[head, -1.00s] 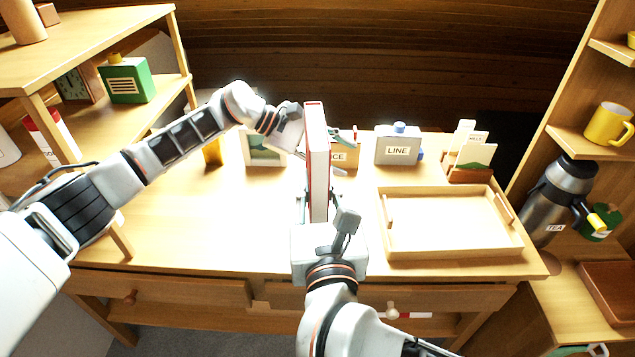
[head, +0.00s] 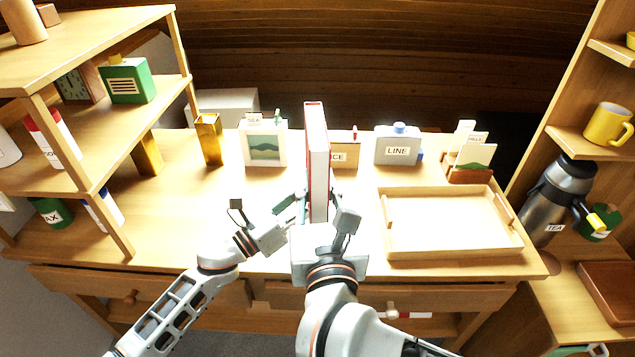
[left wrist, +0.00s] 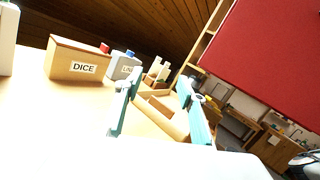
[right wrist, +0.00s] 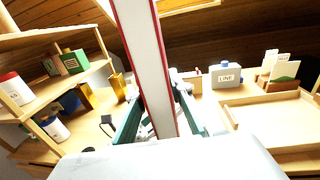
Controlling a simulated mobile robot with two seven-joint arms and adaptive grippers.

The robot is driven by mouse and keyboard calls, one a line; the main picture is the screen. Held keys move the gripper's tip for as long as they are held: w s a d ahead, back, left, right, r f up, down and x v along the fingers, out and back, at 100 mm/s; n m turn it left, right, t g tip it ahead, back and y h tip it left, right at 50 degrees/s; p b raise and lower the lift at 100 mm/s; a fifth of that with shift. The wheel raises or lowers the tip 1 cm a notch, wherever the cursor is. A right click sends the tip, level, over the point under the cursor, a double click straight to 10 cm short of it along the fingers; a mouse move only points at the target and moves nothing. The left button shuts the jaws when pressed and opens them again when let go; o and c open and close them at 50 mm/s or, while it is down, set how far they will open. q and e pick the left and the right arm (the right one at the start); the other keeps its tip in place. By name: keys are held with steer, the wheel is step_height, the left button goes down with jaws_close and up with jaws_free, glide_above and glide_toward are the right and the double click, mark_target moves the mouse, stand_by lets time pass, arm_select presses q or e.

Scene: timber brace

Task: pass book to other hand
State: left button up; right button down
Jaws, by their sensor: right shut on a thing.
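The book (head: 317,165) has red covers and pale page edges and stands upright above the desk. My right gripper (head: 318,212) is shut on its lower part. In the right wrist view the book (right wrist: 150,60) rises between the two teal fingers (right wrist: 158,118). My left gripper (head: 288,215) is just left of the book's lower part, pointing toward it. In the left wrist view its teal fingers (left wrist: 157,108) are apart with nothing between them, and the red cover (left wrist: 270,60) fills the upper right. Whether a left finger touches the book cannot be told.
A wooden tray (head: 450,252) lies on the desk at right. Shelves flank the desk. The desk's left part is clear.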

steer(key=shift+r, duration=0.1)
arm_select(q)
steer(key=s+a+f+n+t+y, duration=0.1)
steer(key=s+a+f+n+y, duration=0.2)
steer(key=s+a+n+y, duration=0.35)
steer(key=s+a+f+n+t+y, duration=0.25)
steer(key=a+n, duration=0.45)
steer(key=a, duration=0.5)
steer(key=s+a+f+n+y, duration=0.3)
steer(key=s+a+n+y, duration=0.3)
steer(key=a, duration=0.4)
steer(key=s+d+f+n+g, duration=0.1)
steer(key=s+d+f+n, duration=0.2)
steer(key=f+n, duration=0.3)
steer(key=s+d+f+n+g+h, duration=0.1)
steer(key=s+d+f+n+g, duration=0.1)
steer(key=f+n, duration=0.4)
steer(key=s+d+f+n+g, duration=0.2)
steer(key=s+d+f+n, duration=0.2)
steer(key=s+f+n, duration=0.2)
steer(key=shift+s+d+n+h, duration=0.15)
steer(key=shift+n+h, duration=0.25)
steer(key=shift+n, duration=0.25)
